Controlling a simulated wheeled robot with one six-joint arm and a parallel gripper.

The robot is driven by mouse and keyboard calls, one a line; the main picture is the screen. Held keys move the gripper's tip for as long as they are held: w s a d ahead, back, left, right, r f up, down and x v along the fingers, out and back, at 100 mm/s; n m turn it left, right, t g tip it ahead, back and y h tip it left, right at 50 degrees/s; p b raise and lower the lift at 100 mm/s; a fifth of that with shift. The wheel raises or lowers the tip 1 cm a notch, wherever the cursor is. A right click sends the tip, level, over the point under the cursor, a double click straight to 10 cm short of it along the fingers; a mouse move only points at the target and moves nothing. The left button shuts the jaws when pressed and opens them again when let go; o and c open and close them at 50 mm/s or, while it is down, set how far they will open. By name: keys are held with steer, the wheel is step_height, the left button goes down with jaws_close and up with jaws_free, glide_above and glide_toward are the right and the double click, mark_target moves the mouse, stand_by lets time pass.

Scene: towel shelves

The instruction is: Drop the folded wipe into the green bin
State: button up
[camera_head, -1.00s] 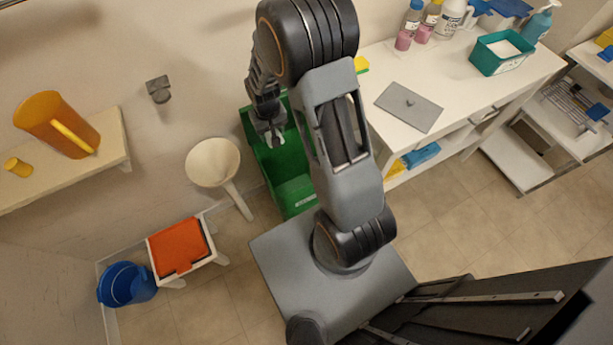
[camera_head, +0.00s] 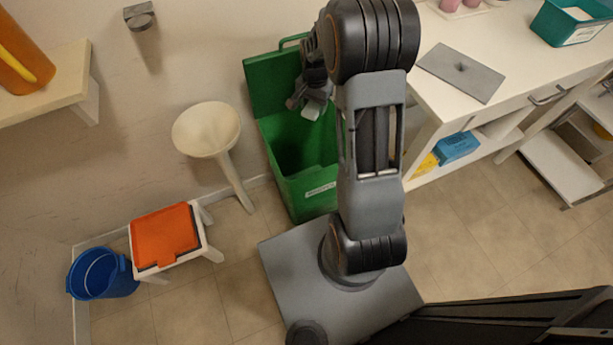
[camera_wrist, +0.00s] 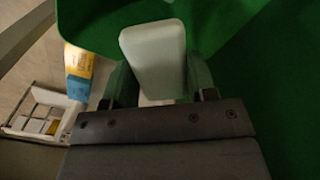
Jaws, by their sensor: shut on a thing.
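The green bin (camera_head: 300,190) stands on the floor against the wall, its lid (camera_head: 272,82) raised at the back. My gripper (camera_head: 312,108) is over the bin's opening. In the wrist view my gripper (camera_wrist: 160,88) is shut on the folded wipe (camera_wrist: 152,55), a pale whitish block between the two fingers. The green bin (camera_wrist: 225,25) fills much of the wrist view around and behind the wipe. In the head view the wipe is small and partly hidden by the gripper.
A white stool (camera_head: 207,130) stands left of the bin. A white counter (camera_head: 440,100) with a grey plate (camera_head: 460,72) is to the right. A small orange-topped stand (camera_head: 165,236) and a blue bucket (camera_head: 100,274) are at the lower left.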

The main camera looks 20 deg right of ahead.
step_height(320, 180, down, 6)
steer(key=b, duration=0.4)
steer(key=shift+r, duration=0.1)
steer(key=o, duration=1)
steer(key=shift+r, duration=0.1)
step_height(320, 180, up, 14)
steer(key=p, duration=0.3)
steer(key=shift+p, duration=0.4)
